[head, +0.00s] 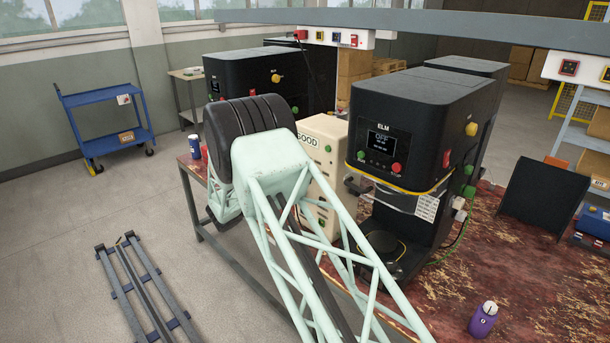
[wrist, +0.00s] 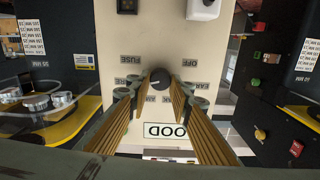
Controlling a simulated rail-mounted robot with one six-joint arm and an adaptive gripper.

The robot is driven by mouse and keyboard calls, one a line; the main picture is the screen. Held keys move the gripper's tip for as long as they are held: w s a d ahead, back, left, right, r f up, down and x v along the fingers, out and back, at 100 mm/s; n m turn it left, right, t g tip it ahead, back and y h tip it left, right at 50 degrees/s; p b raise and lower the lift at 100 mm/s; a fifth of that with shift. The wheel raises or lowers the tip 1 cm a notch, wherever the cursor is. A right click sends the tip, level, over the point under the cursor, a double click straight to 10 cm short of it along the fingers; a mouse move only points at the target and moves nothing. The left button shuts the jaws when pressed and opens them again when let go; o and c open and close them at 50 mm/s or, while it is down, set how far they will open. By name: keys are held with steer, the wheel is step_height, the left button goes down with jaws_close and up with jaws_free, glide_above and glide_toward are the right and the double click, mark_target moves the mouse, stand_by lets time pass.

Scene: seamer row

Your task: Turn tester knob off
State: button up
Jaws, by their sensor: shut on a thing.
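The tester is a cream box (head: 322,150) with a "GOOD" sign, partly hidden behind my arm in the head view. In the wrist view its cream front face (wrist: 160,25) fills the middle, upside down. A dark round tester knob (wrist: 160,78) sits there among printed labels; "OFF" and "FUSE" read on opposite sides of it. My gripper (wrist: 160,94) has its two ribbed fingers on either side of the knob and is shut on it. Which label the knob points to cannot be told. In the head view my arm hides the gripper and the knob.
A black ELM seamer (head: 415,130) stands close to the right of the tester, another black machine (head: 262,75) behind. A red and blue can pair stands left of my arm. A purple bottle (head: 483,320) stands on the worn red table. A blue cart (head: 105,120) is far left.

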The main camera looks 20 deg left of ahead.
steer(key=shift+f+n+b, duration=0.1)
steer(key=shift+n+b, duration=0.4)
steer(key=shift+b, duration=0.15)
steer(key=m+p, duration=0.1)
steer(key=m, duration=1)
steer(key=m+p, duration=0.2)
steer(key=m, duration=0.9)
steer(key=m+p, duration=0.2)
steer(key=m, duration=0.9)
steer(key=shift+f, duration=0.35)
stand_by(0.5)
stand_by(0.5)
steer(key=o, duration=0.8)
